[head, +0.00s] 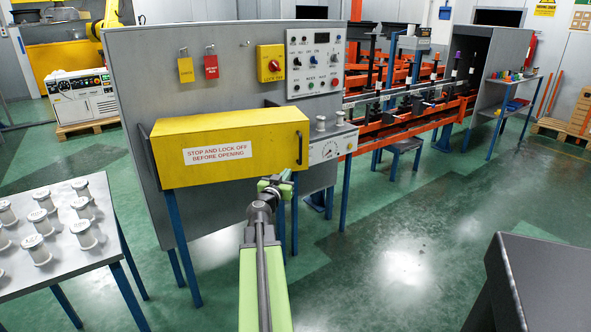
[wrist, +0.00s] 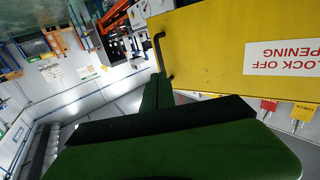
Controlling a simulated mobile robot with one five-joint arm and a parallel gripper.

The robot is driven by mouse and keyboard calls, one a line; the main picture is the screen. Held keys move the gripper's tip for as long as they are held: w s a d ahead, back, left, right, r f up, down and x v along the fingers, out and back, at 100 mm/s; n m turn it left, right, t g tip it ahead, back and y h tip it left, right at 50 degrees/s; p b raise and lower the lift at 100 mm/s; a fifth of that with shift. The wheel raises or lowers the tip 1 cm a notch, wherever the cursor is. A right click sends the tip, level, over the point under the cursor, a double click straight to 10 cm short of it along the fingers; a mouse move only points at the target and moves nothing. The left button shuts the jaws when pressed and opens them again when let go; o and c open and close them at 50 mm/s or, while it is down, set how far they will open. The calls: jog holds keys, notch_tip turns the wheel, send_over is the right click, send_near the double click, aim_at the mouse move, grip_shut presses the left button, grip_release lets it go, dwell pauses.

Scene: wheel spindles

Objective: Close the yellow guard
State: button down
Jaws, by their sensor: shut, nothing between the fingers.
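The yellow guard (head: 235,135) is a box-like cover on the front of the grey machine panel. Its front carries a white label (head: 220,152) and, at the right end, a black upright handle (head: 299,148). I cannot tell whether it is fully shut. My gripper (head: 284,177) is shut and empty, just below and near the guard's right end, under the handle. In the wrist view the guard (wrist: 215,50) appears upside down, with its handle (wrist: 160,52) just beyond my dark green fingers (wrist: 157,90). Any contact with the guard cannot be made out.
A dial box (head: 330,148) stands right of the guard. Above are a control panel (head: 316,62), a red lock-off switch (head: 272,64) and two hanging tags (head: 198,68). A table with metal spools (head: 75,268) is at left, a dark block (head: 540,265) at right. Open floor lies between.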

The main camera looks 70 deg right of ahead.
aim_at(300, 155)
jog(key=d, duration=0.4)
jog(key=w+d, duration=0.1)
jog(key=d, duration=0.9)
jog(key=shift+w, duration=0.15)
